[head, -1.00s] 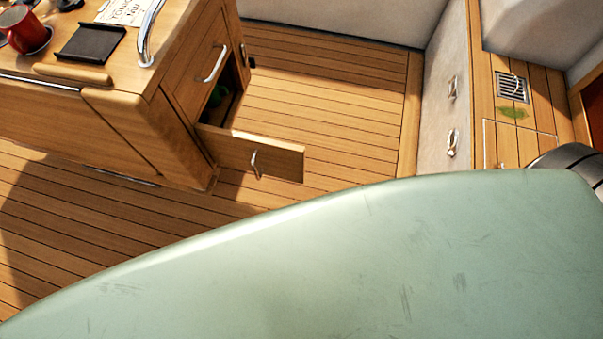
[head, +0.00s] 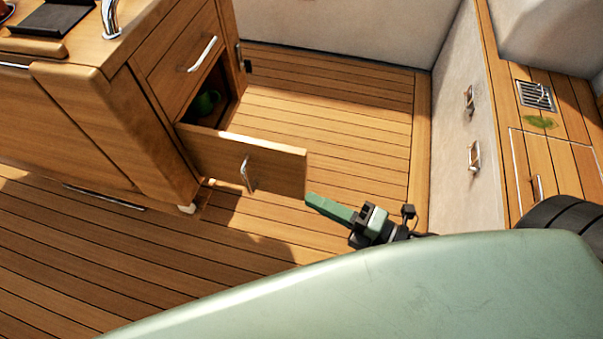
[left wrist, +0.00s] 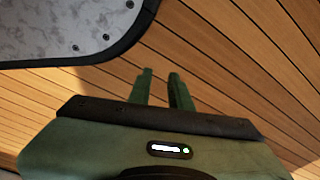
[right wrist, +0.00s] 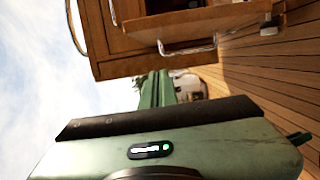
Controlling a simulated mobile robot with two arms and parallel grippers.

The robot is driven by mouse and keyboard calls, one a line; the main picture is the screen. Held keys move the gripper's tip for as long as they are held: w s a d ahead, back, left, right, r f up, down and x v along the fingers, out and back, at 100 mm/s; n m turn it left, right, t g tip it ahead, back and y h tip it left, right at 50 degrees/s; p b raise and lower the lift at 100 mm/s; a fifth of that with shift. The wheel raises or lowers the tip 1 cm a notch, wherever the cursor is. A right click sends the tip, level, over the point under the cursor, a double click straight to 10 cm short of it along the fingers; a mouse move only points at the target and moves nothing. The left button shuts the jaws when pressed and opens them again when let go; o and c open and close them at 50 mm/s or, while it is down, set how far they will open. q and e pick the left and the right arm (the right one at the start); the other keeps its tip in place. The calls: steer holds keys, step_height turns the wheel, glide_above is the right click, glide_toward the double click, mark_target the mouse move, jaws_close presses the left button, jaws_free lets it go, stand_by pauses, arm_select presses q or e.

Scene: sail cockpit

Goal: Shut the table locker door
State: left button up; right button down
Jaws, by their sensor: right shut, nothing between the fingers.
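The table locker door (head: 235,160) is a wooden panel with a metal handle (head: 246,175). It stands open, swung out from the table's end, and the dark locker opening (head: 222,95) shows behind it. A green mug (head: 206,103) is inside. My right gripper (head: 312,198) is shut and empty, its tip close to the lower free corner of the door; I cannot tell if they touch. In the right wrist view, its fingers (right wrist: 157,82) point towards the wooden table. My left gripper (left wrist: 160,78) is open and empty above the deck, outside the head view.
A closed drawer with a handle (head: 200,55) sits above the locker opening. A black tray (head: 50,18) and a metal rail (head: 110,18) are on the tabletop. A pale bench wall (head: 465,130) stands at the right. The slatted floor (head: 330,100) behind the door is clear.

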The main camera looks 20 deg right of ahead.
mark_target(302, 175)
steer(key=shift+w+a, duration=0.2)
steer(key=shift+w, duration=1)
steer(key=shift+w+a, duration=0.15)
steer(key=shift+w, duration=1.05)
steer(key=shift+w+a, duration=0.2)
steer(key=shift+w, duration=1)
steer(key=shift+w+f, duration=0.1)
